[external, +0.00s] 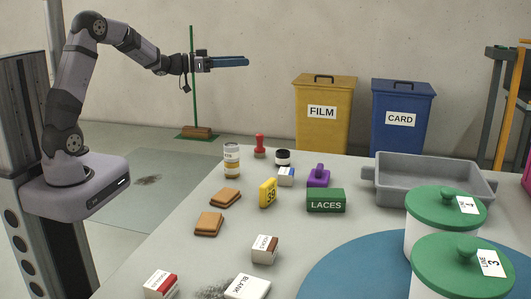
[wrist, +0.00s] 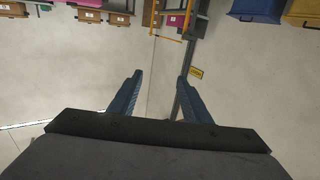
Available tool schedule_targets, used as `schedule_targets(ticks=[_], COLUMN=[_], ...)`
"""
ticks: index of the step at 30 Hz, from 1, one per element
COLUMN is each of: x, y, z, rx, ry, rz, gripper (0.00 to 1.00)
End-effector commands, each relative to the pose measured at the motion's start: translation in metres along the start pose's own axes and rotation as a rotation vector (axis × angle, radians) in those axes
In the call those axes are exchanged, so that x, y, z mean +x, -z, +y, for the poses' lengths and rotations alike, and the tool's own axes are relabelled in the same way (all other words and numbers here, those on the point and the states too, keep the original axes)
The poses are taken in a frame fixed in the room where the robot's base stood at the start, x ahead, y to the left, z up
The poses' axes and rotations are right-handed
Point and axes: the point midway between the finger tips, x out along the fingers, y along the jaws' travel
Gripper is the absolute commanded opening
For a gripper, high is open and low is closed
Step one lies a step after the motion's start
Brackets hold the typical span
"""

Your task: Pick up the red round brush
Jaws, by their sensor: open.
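A small red piece with a knobbed upright handle and a round base, which I take as the red round brush (external: 259,146), stands at the far left part of the table in the external view. My gripper (external: 246,61) is high above and to the left of the table's far side, pointing right, apart from everything. In the wrist view my gripper (wrist: 160,77) has its two blue fingers spread with nothing between them. The brush does not show in the wrist view.
Close by the brush stand a jar (external: 231,161) and a black-lidded pot (external: 283,158). A purple handled block (external: 318,178), a green LACES box (external: 325,201) and a grey tray (external: 430,189) lie to the right. Green-lidded canisters (external: 446,207) stand front right.

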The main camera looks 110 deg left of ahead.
Motion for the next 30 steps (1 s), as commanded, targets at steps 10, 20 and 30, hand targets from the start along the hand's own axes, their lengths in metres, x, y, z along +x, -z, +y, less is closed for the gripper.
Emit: schedule_targets(ticks=[10, 20, 30], x=[0.001, 0.001, 0.002], y=[-0.134, -0.249, -0.278], z=[0.001, 0.0, 0.0], rx=[-0.008, 0.0, 0.005], ry=[0.001, 0.002, 0.002], rz=[-0.006, -0.001, 0.003], gripper=[0.44, 0.44, 0.44])
